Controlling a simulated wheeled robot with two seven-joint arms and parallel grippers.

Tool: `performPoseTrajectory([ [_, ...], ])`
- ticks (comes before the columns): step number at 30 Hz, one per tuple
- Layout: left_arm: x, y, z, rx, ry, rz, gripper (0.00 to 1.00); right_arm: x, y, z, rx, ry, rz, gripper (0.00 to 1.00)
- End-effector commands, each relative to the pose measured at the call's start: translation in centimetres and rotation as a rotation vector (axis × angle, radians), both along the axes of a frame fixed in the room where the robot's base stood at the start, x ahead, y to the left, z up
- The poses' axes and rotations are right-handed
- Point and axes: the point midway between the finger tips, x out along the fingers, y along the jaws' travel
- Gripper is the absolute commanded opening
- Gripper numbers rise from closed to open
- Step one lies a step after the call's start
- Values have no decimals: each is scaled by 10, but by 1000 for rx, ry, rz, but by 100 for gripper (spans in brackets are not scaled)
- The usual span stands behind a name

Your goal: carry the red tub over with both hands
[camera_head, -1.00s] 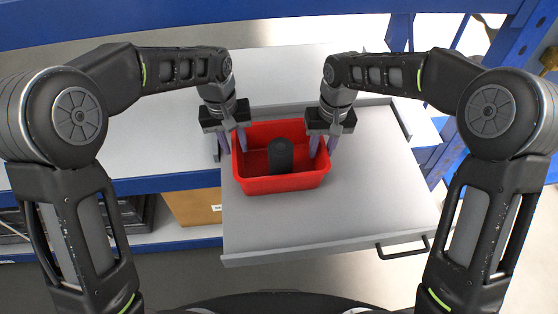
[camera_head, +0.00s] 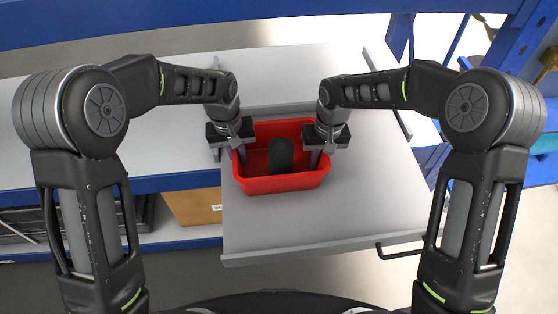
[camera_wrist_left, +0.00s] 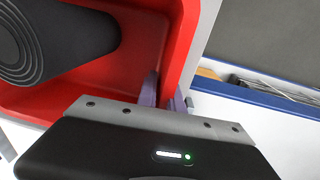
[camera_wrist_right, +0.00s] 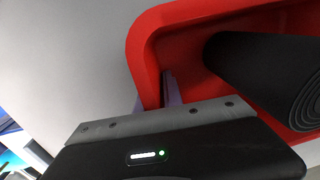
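The red tub (camera_head: 285,184) stands upright on the grey drawer shelf, with a dark rounded object (camera_head: 281,156) inside it. My left gripper (camera_head: 236,153) is at the tub's left wall. In the left wrist view its two fingers (camera_wrist_left: 166,92) lie close on either side of that red wall, one inside and one outside. My right gripper (camera_head: 316,156) is at the tub's right wall. In the right wrist view its fingers (camera_wrist_right: 155,93) also straddle the wall closely. Both grippers look shut on the walls; the fingertips are partly hidden.
The pulled-out grey drawer (camera_head: 370,200) has free surface right of and in front of the tub, and a dark handle (camera_head: 400,250) at its front. A pale shelf lies behind and left. Blue rack posts (camera_head: 515,50) stand at the right. A cardboard box (camera_head: 195,206) sits below.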

Motion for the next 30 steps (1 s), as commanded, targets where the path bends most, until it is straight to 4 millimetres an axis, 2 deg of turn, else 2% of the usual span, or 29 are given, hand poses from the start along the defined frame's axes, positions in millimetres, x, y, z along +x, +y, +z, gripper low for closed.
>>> performPoseTrajectory([
  [4, 0, 0, 0, 0, 0, 0, 0, 0, 0, 0, 0, 0, 0, 0],
  [30, 0, 0, 0, 0, 0, 0, 0, 0, 0, 0, 0, 0, 0, 0],
])
